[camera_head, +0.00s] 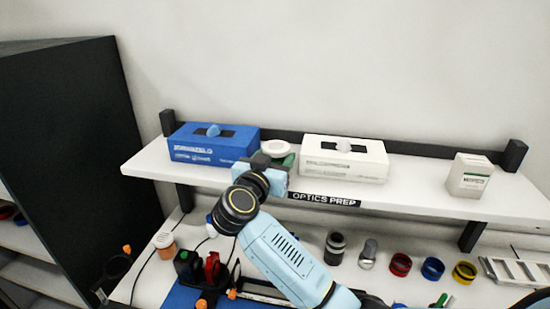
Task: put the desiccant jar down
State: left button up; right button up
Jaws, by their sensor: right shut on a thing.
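The desiccant jar, with a round white lid (276,147) and a green band, is at the shelf, between the blue box and the white box. My right gripper (270,162) is shut on the jar from the near side. The wrist and fingers hide the jar's lower part, so I cannot tell whether its base touches the shelf. The white shelf (420,188) carries an "OPTICS PREP" label on its front edge. My left gripper is out of view.
A blue tissue box (213,144) stands left of the jar and a white tissue box (343,158) right of it. A small white carton (469,175) stands at the shelf's right end. Rings and several optical parts lie on the bench below. Free shelf lies between white box and carton.

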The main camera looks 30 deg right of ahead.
jog(key=o, duration=0.8)
jog(key=shift+f, duration=0.1)
jog(key=shift+c, duration=0.2)
